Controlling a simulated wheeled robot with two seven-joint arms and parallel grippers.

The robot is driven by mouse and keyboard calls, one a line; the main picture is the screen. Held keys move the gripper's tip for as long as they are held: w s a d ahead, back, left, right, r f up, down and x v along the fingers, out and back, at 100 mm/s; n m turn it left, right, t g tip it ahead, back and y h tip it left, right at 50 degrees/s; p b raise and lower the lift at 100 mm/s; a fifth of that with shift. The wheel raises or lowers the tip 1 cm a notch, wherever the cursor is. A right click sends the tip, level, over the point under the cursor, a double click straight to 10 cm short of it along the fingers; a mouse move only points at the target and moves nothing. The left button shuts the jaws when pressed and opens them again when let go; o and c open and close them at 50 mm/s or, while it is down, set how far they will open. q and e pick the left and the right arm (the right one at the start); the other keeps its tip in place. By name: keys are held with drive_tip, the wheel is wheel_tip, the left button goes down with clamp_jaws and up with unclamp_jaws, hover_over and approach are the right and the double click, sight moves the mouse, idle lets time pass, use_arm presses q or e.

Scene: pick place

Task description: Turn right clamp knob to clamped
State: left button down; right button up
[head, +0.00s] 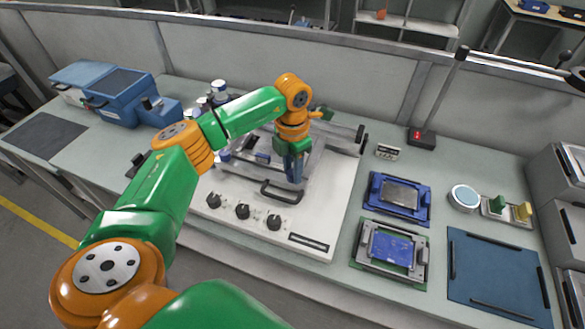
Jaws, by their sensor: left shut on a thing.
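My left gripper (294,178) reaches down over the right part of the fixture on the white machine (335,205). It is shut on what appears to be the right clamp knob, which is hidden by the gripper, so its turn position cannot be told. A black bar handle (279,193) lies just in front of the gripper. Small blue parts (262,157) of the fixture show left of the gripper. Three black dials (242,211) line the machine's front. My right gripper is not in view.
A blue case (112,95) stands at the left. Right of the machine are a blue tray (398,198), a frame with a blue board (391,248), a round dish (465,197) and a dark blue mat (497,275). A grey partition (380,85) runs behind.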

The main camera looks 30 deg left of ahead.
sight(292, 172)
use_arm(q)
drive_tip(key=shift+n, duration=2.1)
drive_tip(key=c, duration=0.5)
unclamp_jaws()
drive_tip(key=shift+c, duration=0.2)
drive_tip(key=shift+r, duration=0.45)
wheel_tip(292, 172, up, 6)
drive_tip(key=shift+r+b, duration=0.15)
drive_tip(key=shift+b, duration=0.75)
